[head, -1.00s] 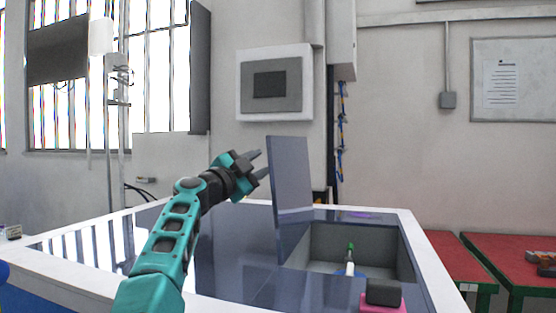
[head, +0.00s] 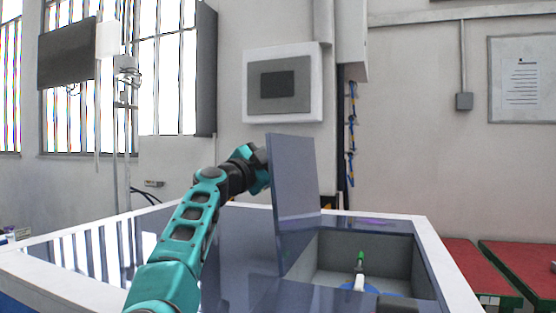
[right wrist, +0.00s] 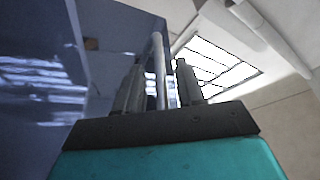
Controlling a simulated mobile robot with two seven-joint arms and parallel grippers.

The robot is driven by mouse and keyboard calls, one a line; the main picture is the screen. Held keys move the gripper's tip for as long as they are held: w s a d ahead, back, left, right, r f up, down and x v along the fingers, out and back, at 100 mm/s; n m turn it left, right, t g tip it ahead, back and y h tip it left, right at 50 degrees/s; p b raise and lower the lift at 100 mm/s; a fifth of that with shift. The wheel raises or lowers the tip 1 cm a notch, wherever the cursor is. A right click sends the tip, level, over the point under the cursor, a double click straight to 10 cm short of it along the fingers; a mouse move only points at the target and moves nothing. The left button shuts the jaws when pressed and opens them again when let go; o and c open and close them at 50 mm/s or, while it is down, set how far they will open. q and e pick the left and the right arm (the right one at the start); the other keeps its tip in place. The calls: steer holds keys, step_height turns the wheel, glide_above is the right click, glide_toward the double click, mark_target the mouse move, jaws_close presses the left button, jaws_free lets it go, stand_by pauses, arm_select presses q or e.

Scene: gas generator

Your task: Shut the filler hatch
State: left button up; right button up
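The filler hatch (head: 296,185) is a dark blue-grey flat panel. It stands nearly upright at the left edge of the open filler compartment (head: 335,252) in the generator's top.
Inside the compartment is a white and green fitting (head: 360,272). A small dark object (head: 398,304) sits at the front. The generator's white rim (head: 440,255) runs around the top. Red tables (head: 525,268) stand to the right.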

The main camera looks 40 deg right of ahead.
jaws_close()
stand_by(0.3)
stand_by(0.3)
